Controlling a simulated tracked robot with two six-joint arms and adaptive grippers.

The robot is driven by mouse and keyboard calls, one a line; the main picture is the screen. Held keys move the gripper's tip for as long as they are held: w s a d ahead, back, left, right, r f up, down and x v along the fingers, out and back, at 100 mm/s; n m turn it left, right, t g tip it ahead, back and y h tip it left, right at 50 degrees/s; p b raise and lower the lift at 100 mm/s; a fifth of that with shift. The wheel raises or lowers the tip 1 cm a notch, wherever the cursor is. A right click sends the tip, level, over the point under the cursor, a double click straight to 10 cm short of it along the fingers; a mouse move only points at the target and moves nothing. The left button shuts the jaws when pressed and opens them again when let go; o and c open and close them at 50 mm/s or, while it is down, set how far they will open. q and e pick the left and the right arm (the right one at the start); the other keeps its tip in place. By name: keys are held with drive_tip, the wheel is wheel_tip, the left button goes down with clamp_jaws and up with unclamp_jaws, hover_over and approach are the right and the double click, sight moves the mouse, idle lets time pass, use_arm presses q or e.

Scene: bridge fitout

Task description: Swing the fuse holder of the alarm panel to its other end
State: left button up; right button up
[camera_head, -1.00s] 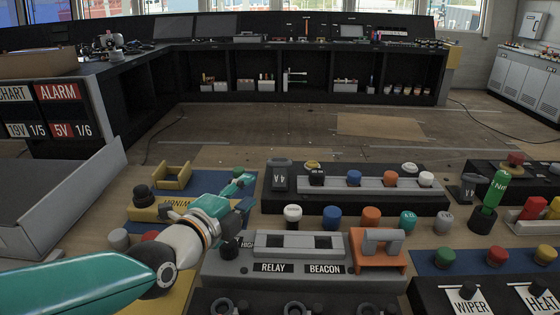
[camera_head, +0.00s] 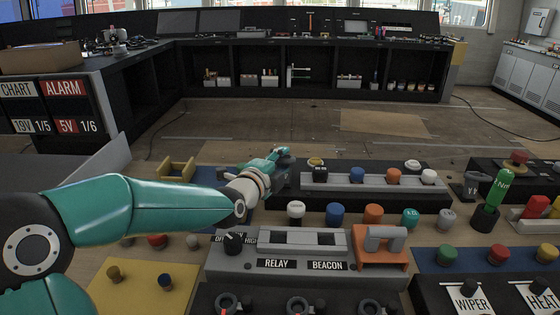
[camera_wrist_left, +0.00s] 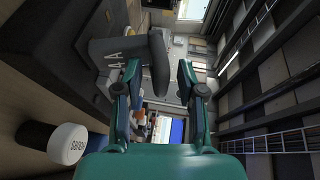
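A grey fuse holder marked 4A (camera_wrist_left: 112,47) stands at the left end of a black panel (camera_head: 385,200) with a grey strip and a row of round knobs. No name can be read on this panel. My left gripper (camera_head: 281,154) is at the holder and hides much of it in the head view. In the left wrist view its two fingers (camera_wrist_left: 160,78) are spread, with the holder's dark upper end between and just beyond the tips. I cannot tell whether they touch it. My right gripper is out of view.
A similar holder (camera_head: 469,186) stands farther right beside a green handle (camera_head: 495,188). Nearer are the relay and beacon panel (camera_head: 240,262), an orange bracket (camera_head: 377,262) and several loose knobs. A yellow bracket (camera_head: 177,170) lies left, behind my arm. A screen marked ALARM (camera_head: 64,89) stands at far left.

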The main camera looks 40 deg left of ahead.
use_arm(q)
clamp_jaws()
idle(0.3)
